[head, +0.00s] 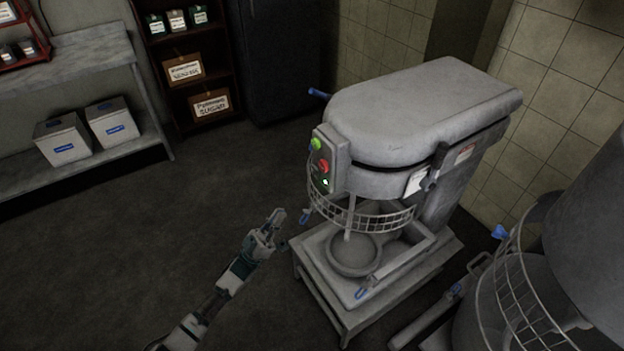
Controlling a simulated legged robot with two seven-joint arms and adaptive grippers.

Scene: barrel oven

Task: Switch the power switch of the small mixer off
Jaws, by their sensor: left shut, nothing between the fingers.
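The small mixer (415,120) is a grey machine on a low stand, right of the middle in the head view. Its control panel (321,163) on the front left side has a green button (316,144), a red button (324,166) and a small lit white-green spot (326,182) below them. I cannot tell the switch's position. My left gripper (278,217) is shut and empty, in the air left of and below the panel, apart from the mixer. My right gripper is not in view.
The mixer has a wire guard (365,219) over its bowl (354,254) and blue-tipped handles. A larger grey machine (590,240) stands at the right edge. Shelves with boxes (62,140) are at the left. The dark floor (130,240) between is clear.

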